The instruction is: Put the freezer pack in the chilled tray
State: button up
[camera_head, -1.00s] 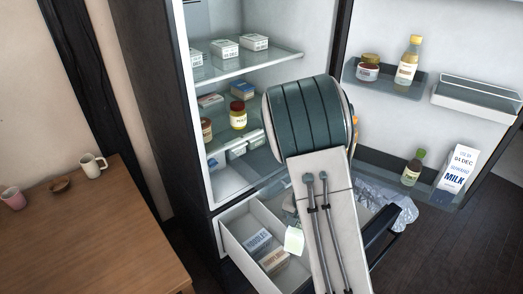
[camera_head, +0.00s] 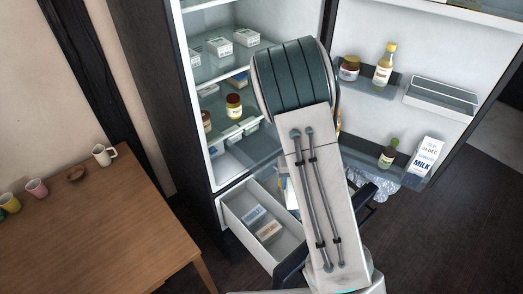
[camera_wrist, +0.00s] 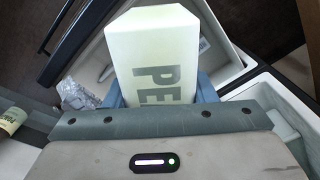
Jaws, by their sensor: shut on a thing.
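In the head view my arm hides most of the gripper and pack, in front of the fridge just above the open freezer drawer (camera_head: 240,222). An empty white-rimmed tray (camera_head: 442,96) hangs on the open door. A clear-fronted bin stands low in the fridge (camera_head: 240,132). I cannot tell which one is the chilled tray.
The door (camera_head: 440,45) stands wide open with a milk carton (camera_head: 426,155) and bottles. A wooden table (camera_head: 95,215) with cups is at left. Dark floor at right is clear.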

aim_at(270, 159)
jog(key=u, duration=0.05)
jog(key=k, duration=1.2)
jog(key=u, duration=0.75)
jog(key=i, duration=1.4)
jog(key=z, duration=0.95)
jog(key=i, duration=0.45)
jog(key=z, duration=0.45)
